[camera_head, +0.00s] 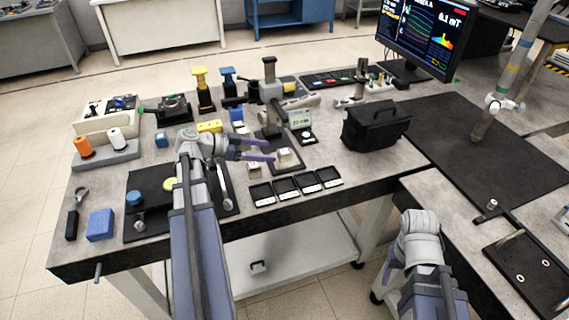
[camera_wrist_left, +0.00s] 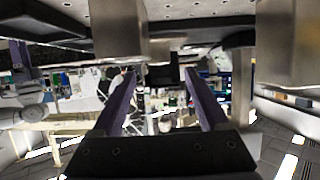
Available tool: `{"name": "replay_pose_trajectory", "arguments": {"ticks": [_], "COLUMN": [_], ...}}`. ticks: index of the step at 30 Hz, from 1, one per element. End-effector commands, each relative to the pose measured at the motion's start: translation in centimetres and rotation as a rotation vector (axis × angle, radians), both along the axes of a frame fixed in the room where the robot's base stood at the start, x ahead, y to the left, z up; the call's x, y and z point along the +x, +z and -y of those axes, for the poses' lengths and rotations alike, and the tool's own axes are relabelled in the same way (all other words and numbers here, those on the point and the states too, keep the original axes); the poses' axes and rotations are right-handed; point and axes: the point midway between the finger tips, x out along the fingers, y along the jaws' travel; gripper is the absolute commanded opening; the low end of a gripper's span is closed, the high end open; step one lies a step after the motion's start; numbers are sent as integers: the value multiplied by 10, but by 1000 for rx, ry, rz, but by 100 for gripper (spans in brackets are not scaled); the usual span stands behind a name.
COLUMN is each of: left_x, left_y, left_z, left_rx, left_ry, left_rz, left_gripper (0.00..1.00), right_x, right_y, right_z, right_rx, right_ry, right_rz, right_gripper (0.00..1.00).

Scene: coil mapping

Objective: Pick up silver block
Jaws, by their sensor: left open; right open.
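My left gripper (camera_head: 271,150) is open, its two purple fingers pointing right above the table. A small silver block (camera_head: 284,155) sits on a dark pad just beyond its fingertips. Another small pale silver block (camera_head: 253,170) lies on the table just below the fingers in the head view. I cannot tell which one the task means. In the left wrist view the open fingers (camera_wrist_left: 162,90) show with nothing between them. Large blurred metal shapes fill the top of that view.
Several small black trays (camera_head: 296,185) lie at the table's front edge. A grey stand (camera_head: 270,95) rises behind the gripper, and a black case (camera_head: 376,125) stands to the right. A blue block (camera_head: 100,224) is at the front left. A black mat (camera_head: 480,150) has free room.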

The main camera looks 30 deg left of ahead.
Motion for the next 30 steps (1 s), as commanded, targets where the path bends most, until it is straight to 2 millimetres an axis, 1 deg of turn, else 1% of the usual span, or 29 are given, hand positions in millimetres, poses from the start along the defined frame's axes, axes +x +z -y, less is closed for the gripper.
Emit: {"name": "replay_pose_trajectory", "arguments": {"ticks": [2,8,15,19,22,29,30], "left_x": [7,12,38,48,51,52,52], "left_y": [-2,-5,-21,-25,-26,-25,-25], "left_z": [6,11,33,41,44,44,44], "left_rx": [0,1,0,1,0,0,0], "left_ry": [-2,-4,-4,-4,-1,-1,-1], "left_rz": [0,0,0,0,0,0,0], "left_gripper": [78,78,78,78,78,78,74], "right_x": [0,0,0,0,0,0,0], "right_y": [-2,-5,-21,-25,-26,-25,-25], "right_z": [0,0,0,0,0,0,0], "right_rx": [0,0,0,0,0,0,0], "right_ry": [0,0,0,0,0,0,0], "right_rz": [0,0,0,0,0,0,0], "right_gripper": [64,64,64,64,64,64,64]}}
